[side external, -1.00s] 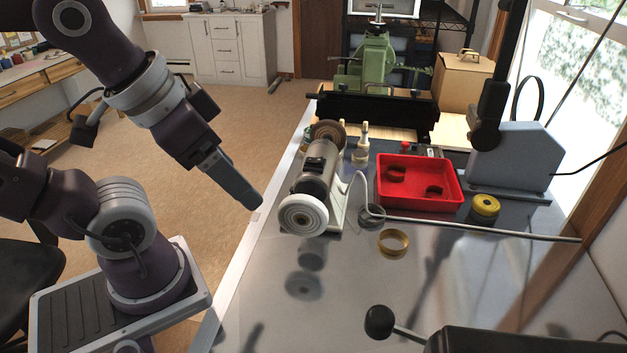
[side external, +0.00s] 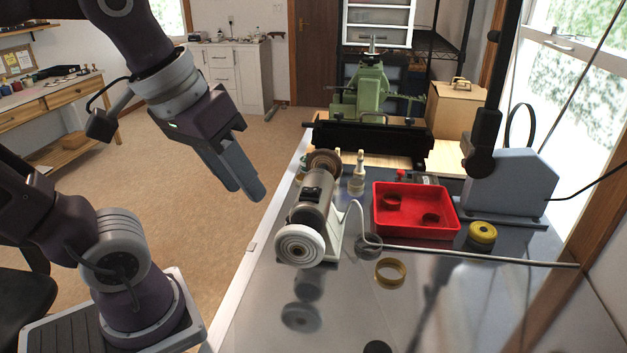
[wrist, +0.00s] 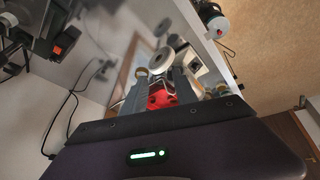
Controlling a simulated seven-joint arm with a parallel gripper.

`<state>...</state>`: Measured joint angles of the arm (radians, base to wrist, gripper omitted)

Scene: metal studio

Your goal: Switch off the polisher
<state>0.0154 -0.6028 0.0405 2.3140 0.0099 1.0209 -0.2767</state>
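The polisher (side external: 318,212) is a grey bench motor in the side view, with a white wheel (side external: 300,246) at its near end and a brown wheel (side external: 324,162) at its far end. I cannot tell the switch's position. My gripper (side external: 252,192) is in the air left of the polisher, apart from it, with fingers pointing down and right. In the wrist view a gap shows between the two fingers (wrist: 160,82), and they hold nothing. A pale disc and a dark switch-like box appear beyond the fingers there.
A red tray (side external: 416,232) with dark rings lies right of the polisher. A brass ring (side external: 391,272), a yellow roll (side external: 482,233) and a long rod (side external: 480,256) lie nearby. A white cable loops beside the polisher. The bench's left edge is near the polisher.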

